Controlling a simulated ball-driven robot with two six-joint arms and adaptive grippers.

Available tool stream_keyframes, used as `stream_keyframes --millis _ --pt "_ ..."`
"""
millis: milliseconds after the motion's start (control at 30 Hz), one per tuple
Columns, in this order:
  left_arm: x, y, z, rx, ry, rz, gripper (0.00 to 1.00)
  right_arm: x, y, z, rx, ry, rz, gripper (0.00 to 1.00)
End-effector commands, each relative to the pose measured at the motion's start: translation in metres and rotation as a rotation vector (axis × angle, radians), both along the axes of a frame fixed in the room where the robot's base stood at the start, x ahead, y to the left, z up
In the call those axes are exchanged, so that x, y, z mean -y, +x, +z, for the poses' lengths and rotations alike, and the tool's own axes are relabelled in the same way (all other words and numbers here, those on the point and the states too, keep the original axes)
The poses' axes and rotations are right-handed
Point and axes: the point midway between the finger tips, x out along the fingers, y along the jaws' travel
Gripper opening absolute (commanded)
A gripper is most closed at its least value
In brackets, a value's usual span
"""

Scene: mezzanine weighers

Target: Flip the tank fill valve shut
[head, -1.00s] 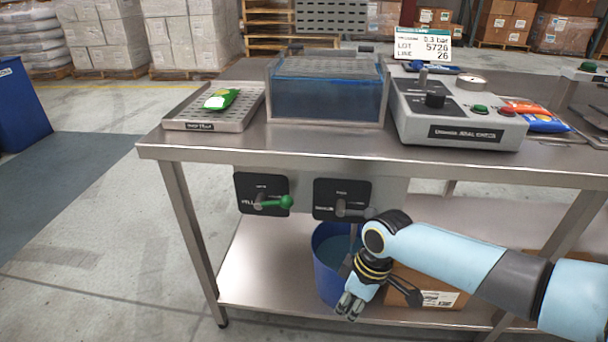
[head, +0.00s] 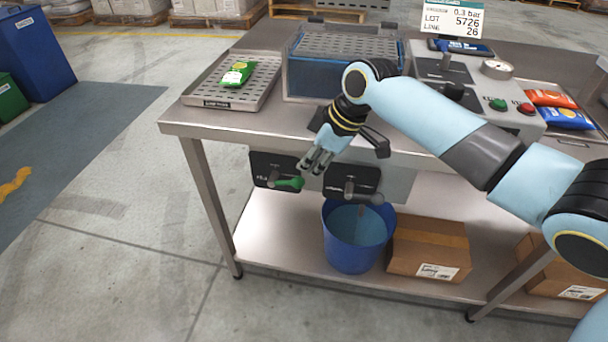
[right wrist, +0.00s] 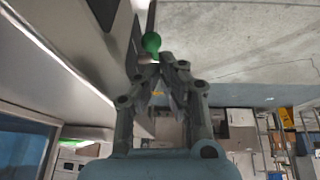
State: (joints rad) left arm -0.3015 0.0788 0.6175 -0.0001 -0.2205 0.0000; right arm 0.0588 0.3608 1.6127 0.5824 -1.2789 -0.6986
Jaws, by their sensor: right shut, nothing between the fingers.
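The tank fill valve sits on a black plate (head: 262,166) under the front edge of the steel table. Its green-knobbed lever (head: 289,184) points right, roughly level. My right gripper (head: 313,166) is shut and empty, just above and right of the green knob. In the right wrist view, the green knob (right wrist: 151,43) shows just beyond the closed fingertips (right wrist: 166,62); I cannot tell whether they touch. The blue water tank (head: 300,75) stands on the table above, partly hidden by my right arm. My left gripper is not in view.
A second valve with a grey lever (head: 352,184) is close at the right. A blue bucket (head: 355,250) and a cardboard box (head: 425,247) stand on the lower shelf (head: 265,225). A drip tray (head: 210,92) with a green packet is above.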

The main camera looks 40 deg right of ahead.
Motion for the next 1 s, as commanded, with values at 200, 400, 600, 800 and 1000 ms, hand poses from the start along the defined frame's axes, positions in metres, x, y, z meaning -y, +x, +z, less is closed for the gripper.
stream_keyframes --millis 200,400,600,800,1000 --pt "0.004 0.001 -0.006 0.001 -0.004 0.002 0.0 -0.004 0.014 -0.033 0.0 0.0 -0.001 0.0" --pt "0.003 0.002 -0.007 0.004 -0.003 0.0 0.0 -0.005 0.019 -0.045 0.001 0.0 0.0 0.0" --pt "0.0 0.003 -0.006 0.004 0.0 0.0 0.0 -0.005 0.019 -0.046 0.001 -0.001 0.0 0.0" --pt "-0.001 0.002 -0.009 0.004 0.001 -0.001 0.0 -0.004 0.017 -0.049 0.01 0.007 0.002 0.0" --pt "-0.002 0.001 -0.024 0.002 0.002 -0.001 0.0 0.002 0.011 -0.065 0.098 0.084 0.0 0.0"
